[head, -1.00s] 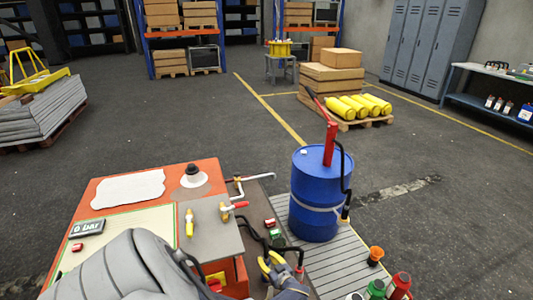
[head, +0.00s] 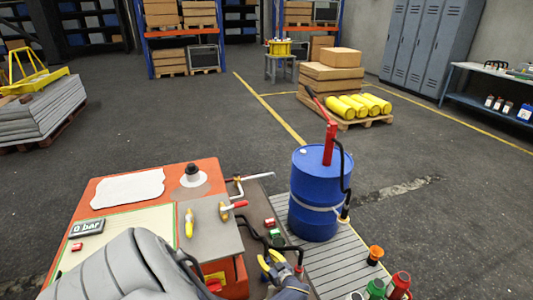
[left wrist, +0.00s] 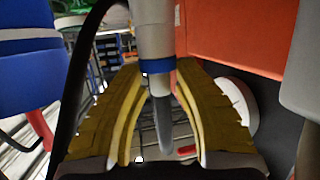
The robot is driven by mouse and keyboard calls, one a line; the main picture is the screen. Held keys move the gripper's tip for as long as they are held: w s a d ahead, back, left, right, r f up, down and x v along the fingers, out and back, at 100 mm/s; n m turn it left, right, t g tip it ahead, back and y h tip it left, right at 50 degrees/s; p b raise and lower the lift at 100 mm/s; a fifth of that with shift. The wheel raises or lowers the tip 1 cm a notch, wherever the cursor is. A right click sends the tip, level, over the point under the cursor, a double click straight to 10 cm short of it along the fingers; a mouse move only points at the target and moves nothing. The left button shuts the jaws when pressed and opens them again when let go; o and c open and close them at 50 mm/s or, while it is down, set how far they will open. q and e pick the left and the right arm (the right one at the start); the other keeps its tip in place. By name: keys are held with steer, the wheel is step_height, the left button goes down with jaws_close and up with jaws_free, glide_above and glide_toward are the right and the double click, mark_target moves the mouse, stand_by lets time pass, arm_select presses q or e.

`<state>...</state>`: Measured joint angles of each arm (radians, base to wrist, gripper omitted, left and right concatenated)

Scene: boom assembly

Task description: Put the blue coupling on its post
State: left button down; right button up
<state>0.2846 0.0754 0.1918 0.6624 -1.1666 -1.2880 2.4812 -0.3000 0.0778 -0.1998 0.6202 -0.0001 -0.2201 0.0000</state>
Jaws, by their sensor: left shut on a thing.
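My left gripper (head: 271,260) has yellow fingers and is low in the middle of the head view, beside the orange bench. In the left wrist view the fingers (left wrist: 160,72) are closed about a pale grey cylinder with a narrow blue band (left wrist: 157,67), which I take to be the blue coupling. A darker grey rod (left wrist: 163,125) shows below the band, between the fingers. I cannot tell whether this rod is part of the held piece or a post. In the head view the gripper and arm hide the held piece. My right gripper is not in view.
The orange bench (head: 212,170) carries a gauge reading 0 bar (head: 88,227) and valves. A blue drum (head: 313,180) with a red pump (head: 330,140) stands right of the gripper. Small red (head: 269,222) and green parts lie behind the gripper. Bottles (head: 400,284) stand at lower right.

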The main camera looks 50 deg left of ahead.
arm_select(q)
steer(key=shift+r, duration=0.4)
steer(key=shift+f, duration=1.4)
stand_by(4.2)
steer(key=c, duration=1.3)
jaws_free()
steer(key=shift+d, duration=0.15)
steer(key=v, duration=1)
steer(key=shift+d+r, duration=0.2)
steer(key=shift+d, duration=0.15)
